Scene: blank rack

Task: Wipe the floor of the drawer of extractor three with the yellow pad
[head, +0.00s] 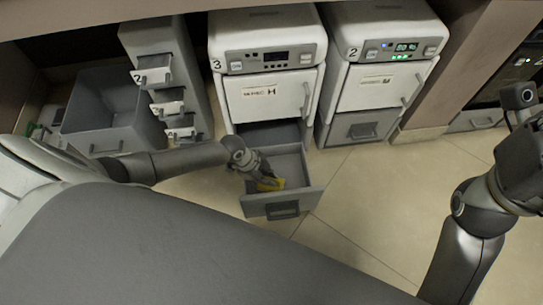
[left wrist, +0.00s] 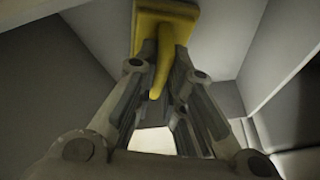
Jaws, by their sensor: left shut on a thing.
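Extractor three (head: 267,60) is the white unit marked 3 in the middle of the head view. Its grey bottom drawer (head: 283,204) is pulled out over the floor. My left gripper (head: 265,180) reaches down into the drawer and is shut on the yellow pad (head: 273,185). In the left wrist view the yellow pad (left wrist: 168,22) shows a flat head and a grip held between the fingers (left wrist: 160,75). The pad is inside the drawer, low down; whether it touches the drawer floor I cannot tell. My right arm shows at the right, but its gripper is out of view.
Extractor two (head: 385,70), with a lit display and a closed lower drawer (head: 363,128), stands to the right. A narrow cabinet (head: 160,45) with several small open drawers and an open grey bin (head: 100,112) are to the left. The tiled floor (head: 375,190) at right is clear.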

